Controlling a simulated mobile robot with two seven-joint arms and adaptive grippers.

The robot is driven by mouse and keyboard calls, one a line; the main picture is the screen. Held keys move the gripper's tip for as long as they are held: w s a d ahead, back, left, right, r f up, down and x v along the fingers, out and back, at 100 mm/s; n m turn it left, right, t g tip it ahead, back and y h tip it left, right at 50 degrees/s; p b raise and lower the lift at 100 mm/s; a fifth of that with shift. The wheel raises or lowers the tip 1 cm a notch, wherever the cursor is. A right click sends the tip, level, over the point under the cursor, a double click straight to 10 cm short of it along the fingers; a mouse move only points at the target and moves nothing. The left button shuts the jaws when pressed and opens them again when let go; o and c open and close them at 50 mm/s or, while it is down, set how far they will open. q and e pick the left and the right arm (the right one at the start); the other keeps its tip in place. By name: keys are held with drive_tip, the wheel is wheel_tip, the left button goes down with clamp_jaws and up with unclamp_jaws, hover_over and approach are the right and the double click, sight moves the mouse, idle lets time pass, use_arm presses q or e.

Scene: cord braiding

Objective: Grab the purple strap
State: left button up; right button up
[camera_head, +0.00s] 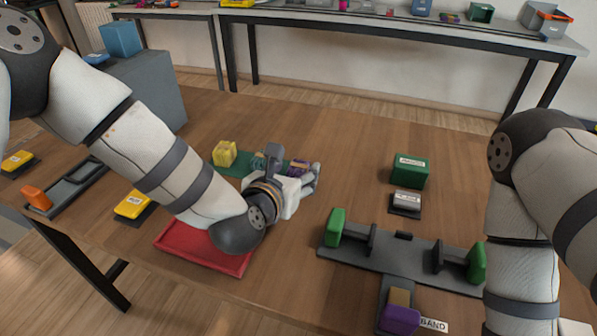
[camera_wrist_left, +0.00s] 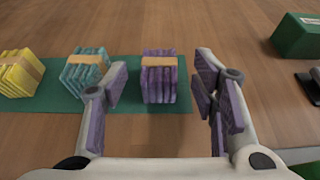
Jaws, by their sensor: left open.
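The purple strap (camera_wrist_left: 159,77) is a folded bundle with a tan band around its middle. It lies on the right part of a green mat (camera_wrist_left: 130,101). In the head view the purple strap (camera_head: 299,166) shows just behind my left gripper (camera_head: 313,178). In the left wrist view my left gripper (camera_wrist_left: 160,100) is open, its padded fingers on either side of the purple strap, with gaps to both sides. Nothing is between the pads that I can see as held. My right arm shows at the right of the head view, but its gripper is out of frame.
A teal bundle (camera_wrist_left: 85,70) and a yellow bundle (camera_wrist_left: 19,73) lie left of the purple strap. A red tray (camera_head: 204,246) is below my left arm. A grey fixture (camera_head: 400,257) with green clamps and a green box (camera_head: 410,171) stand to the right.

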use_arm(q)
drive_tip(key=shift+w+f, duration=0.15)
drive_tip(key=c, duration=1.3)
drive_tip(key=shift+o, duration=0.2)
